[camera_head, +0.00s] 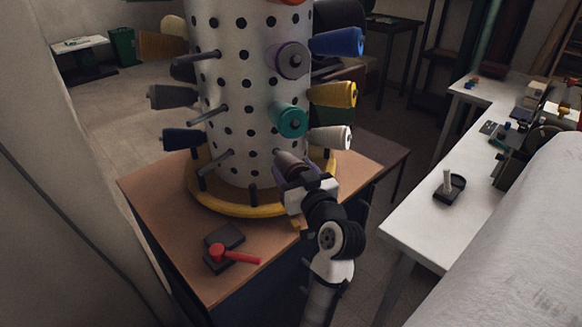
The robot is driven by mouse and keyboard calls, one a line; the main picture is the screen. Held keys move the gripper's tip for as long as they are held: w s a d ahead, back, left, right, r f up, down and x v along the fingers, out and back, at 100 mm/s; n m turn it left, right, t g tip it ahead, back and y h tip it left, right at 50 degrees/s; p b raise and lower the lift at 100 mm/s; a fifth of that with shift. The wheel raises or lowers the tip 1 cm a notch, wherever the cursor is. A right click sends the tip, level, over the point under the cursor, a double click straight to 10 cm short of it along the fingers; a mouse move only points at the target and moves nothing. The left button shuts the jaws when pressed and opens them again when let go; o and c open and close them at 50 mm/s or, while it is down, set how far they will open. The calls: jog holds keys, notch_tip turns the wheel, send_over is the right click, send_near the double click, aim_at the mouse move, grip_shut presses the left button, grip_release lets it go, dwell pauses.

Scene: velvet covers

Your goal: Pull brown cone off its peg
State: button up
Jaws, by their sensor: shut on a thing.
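The gripper covers the cone's near end. The peg behind the cone is hidden, so I cannot tell how far the cone sits on it. A teal cone (289,121) is just above, and a white cone (331,137) sticks out to the right.
Yellow (333,94), blue (337,42) and purple (292,60) cones are on higher pegs. Bare pegs (216,160) stick out at the left front. A yellow ring (213,201) surrounds the cylinder's base. A red-handled tool (233,256) lies on the brown table (172,237).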

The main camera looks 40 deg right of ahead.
jog(key=r+v, duration=0.2)
jog(key=v, duration=1)
jog(key=shift+s+p, duration=0.15)
jog(key=shift+p, duration=0.15)
dwell(0.4)
jog(key=shift+r, duration=0.1)
jog(key=shift+v, duration=2.5)
jog(key=shift+a, duration=0.1)
